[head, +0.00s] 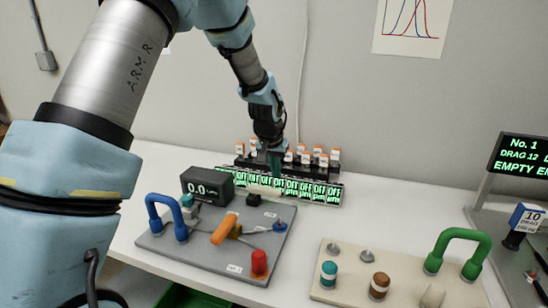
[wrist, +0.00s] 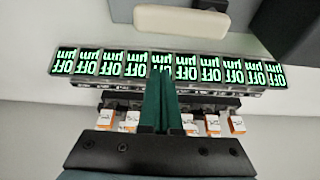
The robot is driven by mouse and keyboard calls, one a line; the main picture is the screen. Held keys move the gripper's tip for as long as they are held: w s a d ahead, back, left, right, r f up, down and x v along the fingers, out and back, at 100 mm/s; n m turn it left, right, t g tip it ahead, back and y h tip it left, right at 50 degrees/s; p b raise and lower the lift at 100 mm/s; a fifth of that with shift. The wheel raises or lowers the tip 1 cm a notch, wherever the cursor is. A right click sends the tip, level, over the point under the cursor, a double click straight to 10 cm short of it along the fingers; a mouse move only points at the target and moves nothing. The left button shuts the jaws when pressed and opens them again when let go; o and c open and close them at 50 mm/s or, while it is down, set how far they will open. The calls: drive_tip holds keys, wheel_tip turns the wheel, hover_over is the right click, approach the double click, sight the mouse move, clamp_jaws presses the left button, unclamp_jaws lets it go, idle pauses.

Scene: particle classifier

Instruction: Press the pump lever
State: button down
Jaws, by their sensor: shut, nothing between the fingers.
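My gripper (head: 275,170) is shut and empty, with its dark green fingers (wrist: 160,85) together. It points down at the row of displays reading OFF (head: 290,187), near their middle. In the wrist view the fingertips overlap the middle of this row (wrist: 228,67). A pale cream bar (wrist: 180,20) lies just beyond the displays there, apart from the fingers. No part is labelled legibly as the pump lever. An orange lever (head: 224,230) sits tilted on the grey panel (head: 180,247), well in front of my gripper.
The panel also carries a blue handle (head: 166,215), a red knob (head: 259,263) and a black 0.0 display (head: 208,184). A beige board with a green handle (head: 460,240) stands at the right. Orange-capped parts (head: 321,158) stand behind the displays. White table lies clear at the middle right.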

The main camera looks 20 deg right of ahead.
sight(265, 193)
drive_tip(key=shift+x, duration=0.9)
drive_tip(key=shift+s+a+f+p, duration=0.15)
drive_tip(key=shift+s+p, duration=0.1)
drive_tip(key=shift+p, duration=0.3)
drive_tip(key=shift+s+a+p, duration=0.35)
drive_tip(key=shift+s+a, duration=0.8)
